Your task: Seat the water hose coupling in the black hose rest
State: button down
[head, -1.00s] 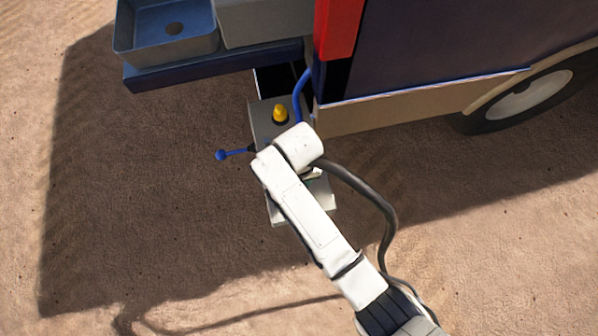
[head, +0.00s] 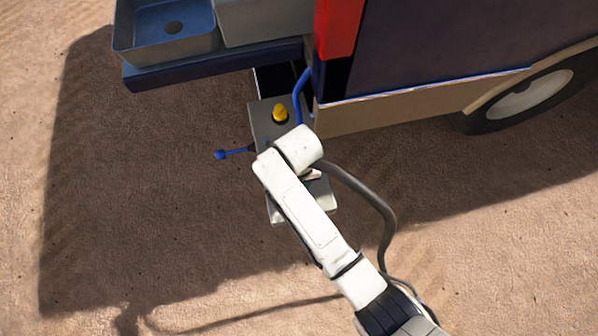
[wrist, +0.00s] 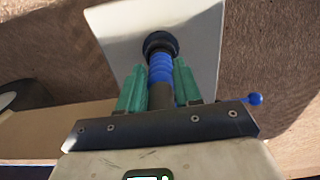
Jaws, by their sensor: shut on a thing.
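My gripper (wrist: 159,68) shows in the wrist view with two green fingers, one on each side of the water hose coupling. The coupling (wrist: 161,72) is a ribbed blue piece with a dark part between the fingers, and my gripper is shut on it. A black round piece, which looks like the hose rest (wrist: 159,42), is at the coupling's far end over a pale plate (wrist: 205,45). The coupling meets it in the picture, but I cannot tell how deep it sits. In the head view my arm hides the coupling and most of the gripper.
A grey box with a yellow knob (head: 280,113) and a blue ball-ended lever (head: 235,153) is beside my arm. A blue hose (head: 299,95) runs up to the vehicle (head: 420,50). A sink (head: 170,28) is at upper left. Open ground lies left and below.

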jog(key=shift+f, duration=0.2)
jog(key=c, duration=0.7)
grip_release()
notch_tip(320, 180, up, 11)
jog(key=shift+f, duration=0.1)
jog(key=s+d+m, duration=0.1)
jog(key=s+d, duration=0.5)
jog(key=d, duration=0.3)
jog(key=s+d+m, duration=0.1)
jog(key=s+d, duration=0.6)
jog(key=d, duration=0.3)
jog(key=s+d+m+t, duration=0.1)
jog(key=s+d+m, duration=0.1)
jog(key=s+d, duration=0.4)
jog(key=d, duration=0.3)
jog(key=shift+s+d, duration=0.25)
jog(key=shift+d, duration=0.1)
